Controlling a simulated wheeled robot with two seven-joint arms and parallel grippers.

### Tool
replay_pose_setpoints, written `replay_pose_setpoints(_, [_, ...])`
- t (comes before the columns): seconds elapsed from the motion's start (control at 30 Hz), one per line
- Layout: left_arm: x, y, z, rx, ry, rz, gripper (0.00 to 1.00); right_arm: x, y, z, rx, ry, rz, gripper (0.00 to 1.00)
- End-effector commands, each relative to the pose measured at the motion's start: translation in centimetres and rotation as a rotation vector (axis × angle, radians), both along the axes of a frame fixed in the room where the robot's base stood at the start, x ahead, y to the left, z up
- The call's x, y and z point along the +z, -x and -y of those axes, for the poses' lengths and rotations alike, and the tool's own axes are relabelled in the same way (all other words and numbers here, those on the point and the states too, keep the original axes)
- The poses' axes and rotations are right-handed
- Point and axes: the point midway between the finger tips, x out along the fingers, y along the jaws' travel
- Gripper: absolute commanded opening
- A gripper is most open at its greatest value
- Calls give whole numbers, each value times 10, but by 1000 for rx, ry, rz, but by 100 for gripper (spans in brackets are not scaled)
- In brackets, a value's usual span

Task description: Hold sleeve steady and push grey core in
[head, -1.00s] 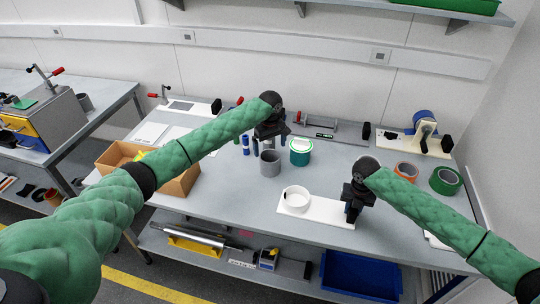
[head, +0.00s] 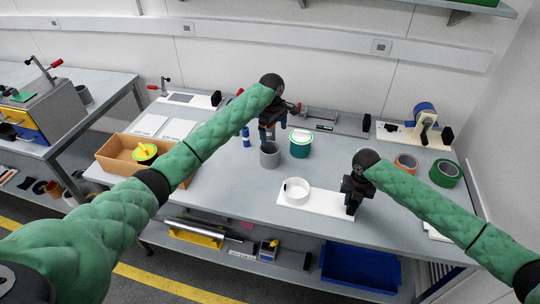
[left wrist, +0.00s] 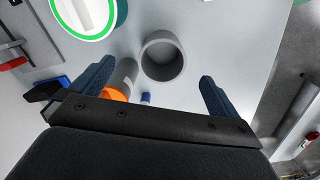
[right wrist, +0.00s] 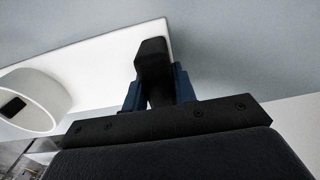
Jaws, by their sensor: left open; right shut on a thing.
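The grey core (head: 270,155) is a hollow grey cylinder standing upright on the bench. It also shows in the left wrist view (left wrist: 163,55). My left gripper (head: 268,138) is open and empty, just above and behind the core; in the left wrist view (left wrist: 157,88) the core lies ahead, between the finger lines. The sleeve (head: 296,191) is a white ring on a white base plate (head: 325,203); its side with a dark patch shows in the right wrist view (right wrist: 32,98). My right gripper (head: 354,196) is shut on a black post (right wrist: 152,62) at the plate's right end.
A green-white tub (head: 300,143) stands close right of the core, with a blue bottle (head: 246,136) to its left. A cardboard box (head: 120,160) is at left. Tape rolls (head: 445,173) and a dispenser (head: 423,120) are at right. Bench between core and sleeve is clear.

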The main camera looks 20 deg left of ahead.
Motion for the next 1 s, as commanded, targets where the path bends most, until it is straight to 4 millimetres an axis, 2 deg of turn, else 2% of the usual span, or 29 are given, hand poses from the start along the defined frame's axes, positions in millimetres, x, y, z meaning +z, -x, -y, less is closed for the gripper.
replay_pose_setpoints(0.3, [4, 0, -14, 342, -50, -15, 100, -2, 1, 0, 0, 1, -3, 0])
replay_pose_setpoints(0.5, [1, 1, -14, 422, -53, -21, 100, -2, 1, 0, 0, 1, -3, 0])
replay_pose_setpoints(0.83, [-45, 1, -14, 427, -53, -24, 100, -2, 1, 0, 0, 1, -3, 0])
replay_pose_setpoints(1.0, [-61, 1, -14, 427, -53, -23, 100, -2, 1, 0, 0, 1, -2, 0])
